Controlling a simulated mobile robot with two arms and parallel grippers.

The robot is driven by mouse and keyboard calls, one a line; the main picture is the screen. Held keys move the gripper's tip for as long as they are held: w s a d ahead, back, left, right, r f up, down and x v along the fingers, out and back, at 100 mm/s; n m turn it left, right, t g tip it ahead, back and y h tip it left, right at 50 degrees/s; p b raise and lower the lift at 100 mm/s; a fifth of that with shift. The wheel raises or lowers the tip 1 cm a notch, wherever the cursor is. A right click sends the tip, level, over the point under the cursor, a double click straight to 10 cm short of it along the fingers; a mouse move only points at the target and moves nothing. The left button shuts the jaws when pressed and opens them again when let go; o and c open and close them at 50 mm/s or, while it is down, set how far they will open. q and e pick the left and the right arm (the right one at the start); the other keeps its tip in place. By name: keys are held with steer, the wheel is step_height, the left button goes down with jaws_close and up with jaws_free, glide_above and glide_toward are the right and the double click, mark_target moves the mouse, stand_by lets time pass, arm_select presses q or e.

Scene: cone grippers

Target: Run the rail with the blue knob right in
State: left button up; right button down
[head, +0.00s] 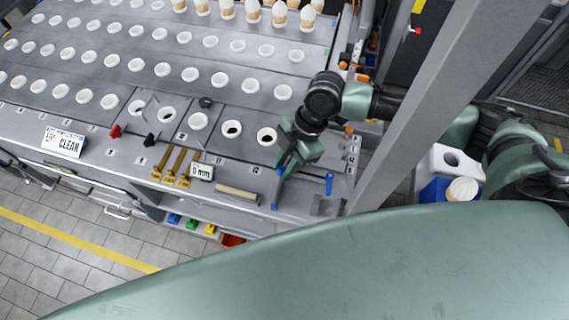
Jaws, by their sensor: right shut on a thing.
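My right gripper (280,181) reaches down over the front strip of the deck (75,118), at the right end of the row of knobs. It is shut, and blue shows at its fingers. What it grips is mostly hidden by the fingers; from its place at the front of a rail I take it for the blue knob. I cannot tell how far in that rail is. A rail with a red knob (115,131) and one with a black knob (149,140) are further left. My left gripper is not in view.
White cups fill the rails, with egg-like cones (252,12) in the back row. A blue lever-like part (329,183) lies right of my gripper. Yellow tools (176,170), a small sign (203,172) and a CLEAN sign (64,142) are on the front. A grey post (445,90) rises at right.

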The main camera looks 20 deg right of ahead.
stand_by(0.8)
steer(key=shift+w+a+r, duration=0.1)
steer(key=shift+w+a, duration=0.55)
steer(key=shift+a, duration=0.3)
steer(key=shift+w+a, duration=0.2)
steer(key=c, duration=1.2)
jaws_free()
steer(key=shift+s+d, duration=0.1)
steer(key=b+v, duration=0.2)
steer(key=v, duration=0.5)
steer(key=shift+d+r, duration=0.2)
steer(key=shift+r, duration=0.1)
